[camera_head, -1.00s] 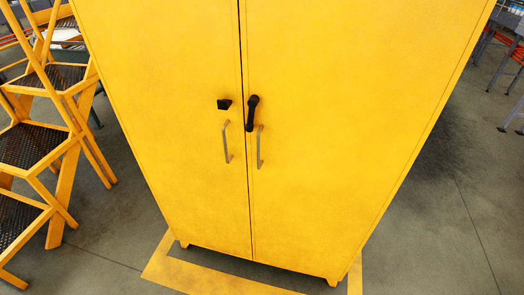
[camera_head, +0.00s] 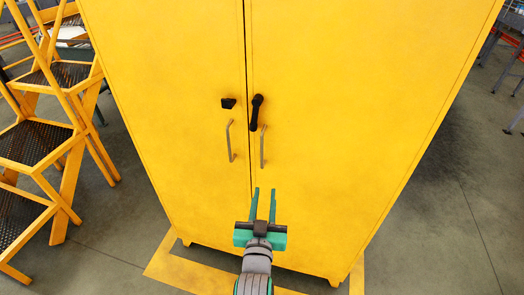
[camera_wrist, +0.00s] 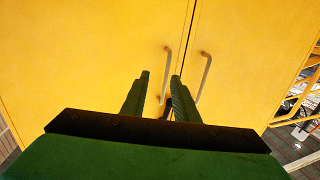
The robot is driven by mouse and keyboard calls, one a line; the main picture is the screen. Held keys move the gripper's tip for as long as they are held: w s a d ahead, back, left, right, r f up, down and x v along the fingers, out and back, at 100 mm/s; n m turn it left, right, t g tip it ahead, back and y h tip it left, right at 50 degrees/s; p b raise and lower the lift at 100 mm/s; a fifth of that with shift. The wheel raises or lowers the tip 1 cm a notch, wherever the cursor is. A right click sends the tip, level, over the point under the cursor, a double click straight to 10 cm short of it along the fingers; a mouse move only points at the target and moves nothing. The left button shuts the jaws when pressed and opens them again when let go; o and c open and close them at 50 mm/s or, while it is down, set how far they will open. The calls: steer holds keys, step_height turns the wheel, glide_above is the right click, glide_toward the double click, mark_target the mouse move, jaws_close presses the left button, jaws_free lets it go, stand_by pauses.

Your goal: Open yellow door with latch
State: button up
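The yellow cabinet has a left door (camera_head: 165,110) and a right door (camera_head: 360,110) that meet at a narrow seam. A black latch handle (camera_head: 256,112) stands nearly upright on the right door, with a small black piece (camera_head: 228,103) beside it on the left door. Below them are a left metal pull (camera_head: 229,141) and a right metal pull (camera_head: 262,147). My gripper (camera_head: 265,190) is open and empty, below the pulls in the head view. In the wrist view both pulls show beyond my gripper (camera_wrist: 160,76), and a dark part shows between its fingers, partly hidden.
A yellow step ladder (camera_head: 60,130) stands left of the cabinet. Yellow floor marking (camera_head: 200,277) runs around the cabinet's base. Open grey floor (camera_head: 440,220) lies to the right, with grey racks at the far right.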

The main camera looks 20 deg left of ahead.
glide_toward(262, 152)
steer(key=x, duration=1)
steer(key=shift+w+r, duration=0.15)
steer(key=shift+w, duration=0.1)
jaws_close()
stand_by(1.2)
